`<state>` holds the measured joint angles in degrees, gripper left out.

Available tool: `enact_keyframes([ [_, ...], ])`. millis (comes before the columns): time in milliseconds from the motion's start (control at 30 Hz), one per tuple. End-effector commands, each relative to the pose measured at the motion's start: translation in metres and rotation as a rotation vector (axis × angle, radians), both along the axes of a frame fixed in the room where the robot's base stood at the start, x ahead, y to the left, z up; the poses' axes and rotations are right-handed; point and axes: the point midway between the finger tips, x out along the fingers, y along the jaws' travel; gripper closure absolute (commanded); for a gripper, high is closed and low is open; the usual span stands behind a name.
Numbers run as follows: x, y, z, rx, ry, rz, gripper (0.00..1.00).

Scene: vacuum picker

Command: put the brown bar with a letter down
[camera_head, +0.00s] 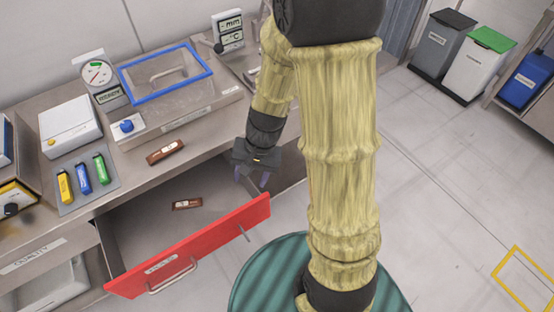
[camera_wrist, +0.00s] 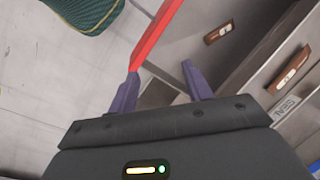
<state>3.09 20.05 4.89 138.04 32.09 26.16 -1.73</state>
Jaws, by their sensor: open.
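One brown bar (camera_head: 186,203) lies flat inside the open drawer, with a pale label whose marking is too small to read. It also shows in the wrist view (camera_wrist: 219,32). A second, similar brown bar (camera_head: 165,152) lies on the counter's front part, above the drawer, and shows at the right of the wrist view (camera_wrist: 289,70). My gripper (camera_head: 251,180) is open, with its purple fingers apart and nothing between them. It is near the right end of the drawer, to the right of both bars and touching neither. In the wrist view its fingertips (camera_wrist: 161,84) straddle the drawer's side wall.
The drawer's red front (camera_head: 195,245) is pulled out over the floor. The counter carries a mat (camera_head: 88,182) with yellow, blue and green items, a blue-rimmed clear box (camera_head: 165,75), a white scale (camera_head: 70,125) and a dial gauge (camera_head: 97,73). Bins (camera_head: 478,65) stand far right.

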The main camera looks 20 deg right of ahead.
Motion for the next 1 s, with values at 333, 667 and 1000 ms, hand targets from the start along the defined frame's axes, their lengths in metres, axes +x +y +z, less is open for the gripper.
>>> enact_keyframes([
  [333,-0.027,-0.055,0.065,-0.282,-0.281,0.385,0.5],
  [667,-0.029,-0.06,0.07,-0.31,-0.305,0.425,0.5],
  [1000,-0.029,-0.06,0.112,-0.309,-0.305,0.424,0.5],
])
